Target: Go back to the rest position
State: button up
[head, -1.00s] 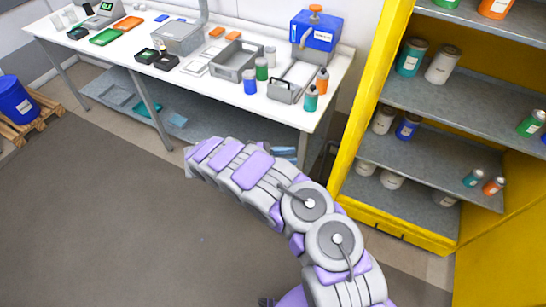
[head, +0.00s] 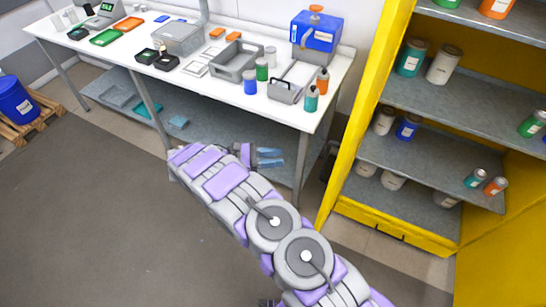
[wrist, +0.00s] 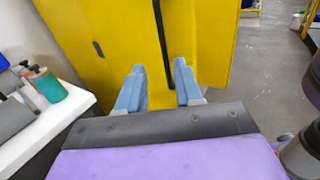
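My gripper (head: 270,157) shows in the head view beyond my grey and purple arm, below the front edge of the white workbench. Its two blue fingers point right, toward the yellow cabinet. In the wrist view the fingers (wrist: 158,88) stand apart with a clear gap between them and nothing held. A yellow panel with a black vertical bar (wrist: 162,45) lies beyond the fingertips. I cannot tell its exact distance from them.
The white workbench (head: 130,62) carries trays, bottles and a blue box (head: 316,32). An open yellow cabinet (head: 395,222) with cans on its shelves stands at the right. A blue drum (head: 15,97) sits on a pallet at the left. The grey floor (head: 80,220) at left is clear.

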dwell(0.5)
jog(key=s+d+r+m+g+y+b, duration=0.3)
jog(key=s+d+r+m+g+y, duration=0.2)
jog(key=s+d+r+m+y, duration=0.7)
jog(key=s+r+m+t+y+b, duration=0.2)
jog(key=s+m+y, duration=0.4)
jog(key=s, duration=2)
jog(key=shift+a+t, duration=0.3)
jog(key=shift+a, duration=0.1)
